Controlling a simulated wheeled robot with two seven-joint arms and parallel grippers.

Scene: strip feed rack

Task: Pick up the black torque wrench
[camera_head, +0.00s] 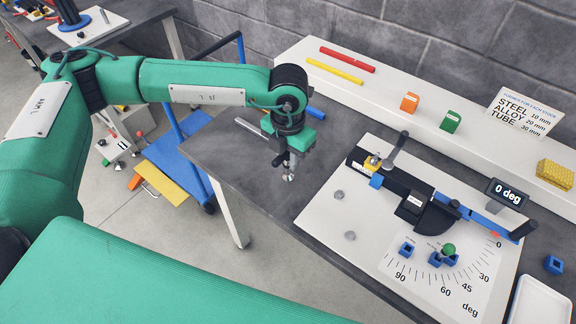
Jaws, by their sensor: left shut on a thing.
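My left gripper (289,176) points down above the left part of the dark table and is shut on a slim thing. Only a short dark piece (279,159) and bits of bright metal show at the jaws. This fits the black torque wrench, but most of it is hidden by the gripper and wrist. I cannot clearly tell whether it touches the table. A grey metal rod (267,126) shows just behind my left wrist. My right gripper is not in view.
A bending tool (415,190) with a black arm sits on a white board (325,212) with an angle scale. A display (507,193) reads 0 deg. A white shelf (390,110) along the wall holds red and yellow bars, blocks and a sign. A white tray (540,300) stands at right.

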